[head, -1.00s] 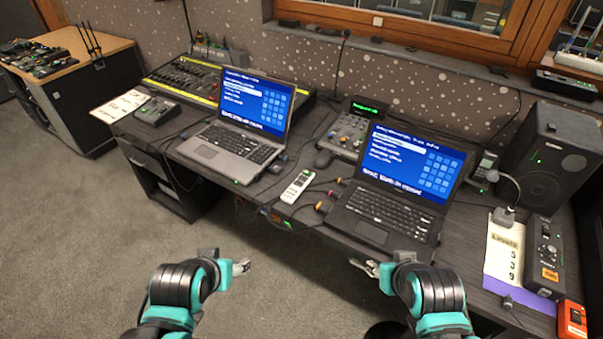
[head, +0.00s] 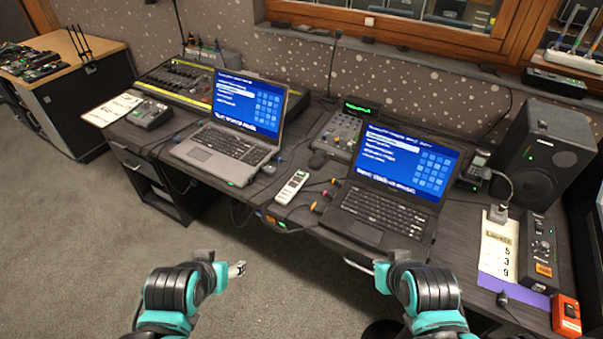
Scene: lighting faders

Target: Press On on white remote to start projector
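The white remote (head: 292,187) lies on the dark desk (head: 283,160) between the two laptops, near the desk's front edge. My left gripper (head: 238,269) is in front of the desk over the carpet, left of and nearer than the remote, touching nothing. My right gripper (head: 377,264) is near the front edge, below the right laptop. Both are small and partly hidden by my wrists, so their finger gaps are not clear. No projector can be identified.
A grey laptop (head: 215,150) stands left of the remote and a black laptop (head: 378,212) right of it. A small mixer (head: 340,138) and dark mouse (head: 317,159) sit behind. Cables and coloured plugs (head: 318,207) lie right of the remote. A speaker (head: 540,155) stands far right.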

